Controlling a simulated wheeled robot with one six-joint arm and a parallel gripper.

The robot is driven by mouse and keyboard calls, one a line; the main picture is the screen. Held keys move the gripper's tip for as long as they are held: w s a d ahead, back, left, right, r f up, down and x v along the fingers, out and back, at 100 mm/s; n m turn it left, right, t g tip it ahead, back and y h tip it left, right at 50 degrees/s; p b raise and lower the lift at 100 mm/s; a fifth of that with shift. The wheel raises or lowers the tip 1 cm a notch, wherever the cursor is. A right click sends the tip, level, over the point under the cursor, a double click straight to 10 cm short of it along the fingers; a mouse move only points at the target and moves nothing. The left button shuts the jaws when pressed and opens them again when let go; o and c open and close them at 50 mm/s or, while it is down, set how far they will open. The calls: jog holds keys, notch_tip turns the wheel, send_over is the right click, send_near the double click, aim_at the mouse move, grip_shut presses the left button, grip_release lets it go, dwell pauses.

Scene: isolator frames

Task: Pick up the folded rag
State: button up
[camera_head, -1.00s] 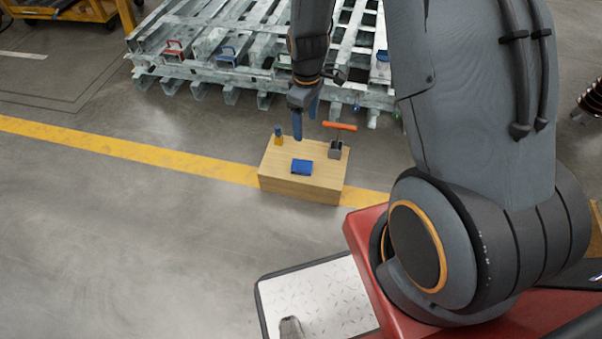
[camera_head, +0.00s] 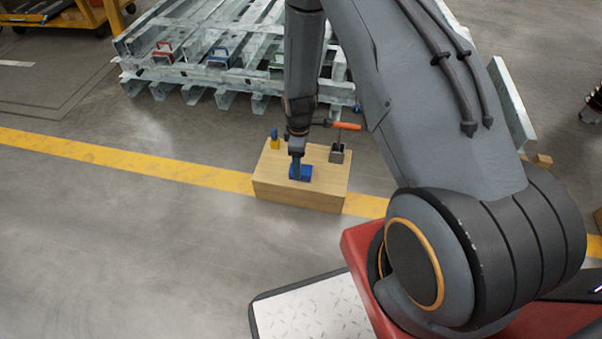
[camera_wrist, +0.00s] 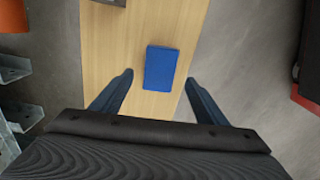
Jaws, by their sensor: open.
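The folded rag (camera_head: 307,173) is a small blue rectangle lying flat on top of a light wooden box (camera_head: 270,186). In the wrist view the rag (camera_wrist: 161,68) lies on the wood between the lines of my two fingers and a little ahead of their tips. My gripper (camera_head: 297,172) points down over the rag in the head view and covers its left part. In the wrist view my gripper (camera_wrist: 159,76) has its blue fingers spread wide, with nothing between them. Whether the fingertips touch the box top cannot be told.
On the box stand a yellow-and-blue item (camera_head: 275,140) at the back left and a grey holder (camera_head: 337,153) at the back right. An orange-handled tool (camera_head: 346,126) is beside the holder. A metal rack (camera_head: 185,72) stands behind. The floor left of the box is clear.

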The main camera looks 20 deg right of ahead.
notch_tip(320, 180, down, 4)
jog(key=shift+w+f+b, duration=0.1)
jog(key=shift+f+b, duration=0.1)
jog(key=shift+b, duration=0.7)
jog(key=c, duration=1.1)
notch_tip(320, 180, up, 10)
jog(key=p, duration=0.3)
jog(key=shift+p, duration=0.35)
jog(key=shift+c, duration=0.2)
